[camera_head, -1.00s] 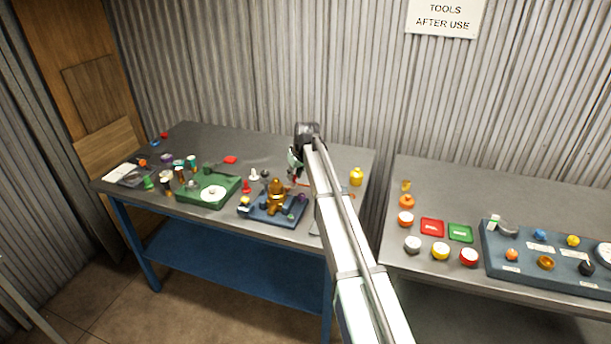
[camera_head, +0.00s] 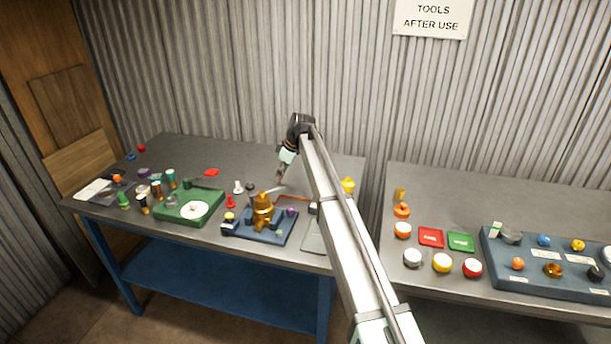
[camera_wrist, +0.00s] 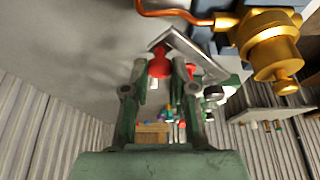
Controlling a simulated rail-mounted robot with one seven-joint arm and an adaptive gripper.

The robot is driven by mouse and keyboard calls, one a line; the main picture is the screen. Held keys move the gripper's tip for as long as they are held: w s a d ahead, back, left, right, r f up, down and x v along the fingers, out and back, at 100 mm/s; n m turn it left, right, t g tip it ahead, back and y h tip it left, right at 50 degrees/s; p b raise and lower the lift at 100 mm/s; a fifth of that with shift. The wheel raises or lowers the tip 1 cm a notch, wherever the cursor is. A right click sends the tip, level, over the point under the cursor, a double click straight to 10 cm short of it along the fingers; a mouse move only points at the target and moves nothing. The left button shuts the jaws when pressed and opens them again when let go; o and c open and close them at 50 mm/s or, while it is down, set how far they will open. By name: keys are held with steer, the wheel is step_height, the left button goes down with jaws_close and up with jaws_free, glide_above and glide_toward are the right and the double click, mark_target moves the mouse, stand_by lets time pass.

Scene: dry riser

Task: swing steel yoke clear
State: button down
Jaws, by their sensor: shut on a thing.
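The brass valve body (camera_head: 263,212) stands on a dark blue base plate (camera_head: 247,232) on the left bench. The steel yoke is a thin grey bar (camera_head: 276,190) beside the brass body, between it and my gripper (camera_head: 282,173). In the wrist view the yoke (camera_wrist: 197,55) is a bent, angled bar crossing the fingertips. The brass body (camera_wrist: 268,45) shows there at the upper right, with a copper pipe (camera_wrist: 175,14). The exact contact is partly hidden by the fingers.
A green tray (camera_head: 172,212) with a white disc, several small bottles and red and white pieces stand left of the base plate. A yellow item (camera_head: 348,185) is right of my arm. The right bench carries several coloured knobs and a blue panel (camera_head: 540,275).

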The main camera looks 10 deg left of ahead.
steer(key=shift+w+a, duration=0.1)
stand_by(0.4)
steer(key=c, duration=0.9)
jaws_free()
steer(key=shift+a+f, duration=0.1)
steer(key=shift+c, duration=0.2)
steer(key=v, duration=1.2)
steer(key=shift+w, duration=0.1)
